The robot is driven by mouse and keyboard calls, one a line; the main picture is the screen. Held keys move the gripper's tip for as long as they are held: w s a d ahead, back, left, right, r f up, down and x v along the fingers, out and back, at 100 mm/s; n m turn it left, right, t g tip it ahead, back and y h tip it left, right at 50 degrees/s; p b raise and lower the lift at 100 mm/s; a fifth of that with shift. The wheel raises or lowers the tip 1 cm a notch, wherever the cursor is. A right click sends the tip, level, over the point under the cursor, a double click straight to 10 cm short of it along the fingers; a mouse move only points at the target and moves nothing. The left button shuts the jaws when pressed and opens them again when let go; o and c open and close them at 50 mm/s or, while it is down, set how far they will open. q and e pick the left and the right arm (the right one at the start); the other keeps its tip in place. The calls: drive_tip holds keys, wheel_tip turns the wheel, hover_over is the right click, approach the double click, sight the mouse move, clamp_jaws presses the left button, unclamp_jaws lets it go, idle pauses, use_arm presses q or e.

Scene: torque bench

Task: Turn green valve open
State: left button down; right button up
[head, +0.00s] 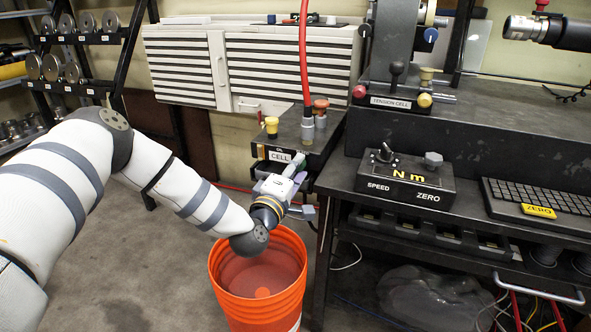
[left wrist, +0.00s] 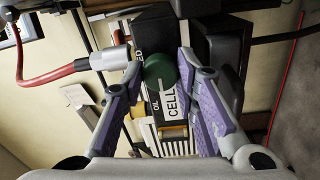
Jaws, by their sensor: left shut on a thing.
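The green valve (left wrist: 160,72) is a round green knob on a dark box with a white CELL label (left wrist: 174,103), in the left wrist view. My left gripper (left wrist: 160,63) has its two purple-padded fingers on either side of the knob, shut on it. In the head view my left gripper (head: 290,172) is at the front of the dark box (head: 322,135), by the CELL label. There the gripper mostly hides the knob. I cannot tell the knob's exact angle. My right gripper is not in view.
A red hose (head: 304,50) rises from the box top, near yellow (head: 271,125) and orange (head: 320,104) knobs. An orange bucket (head: 258,300) stands on the floor below my left wrist.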

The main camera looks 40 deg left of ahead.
use_arm(q)
drive_tip(key=shift+d+f, duration=0.1)
drive_tip(key=c, duration=1.2)
unclamp_jaws()
drive_tip(key=shift+c, duration=0.2)
drive_tip(key=v, duration=1.2)
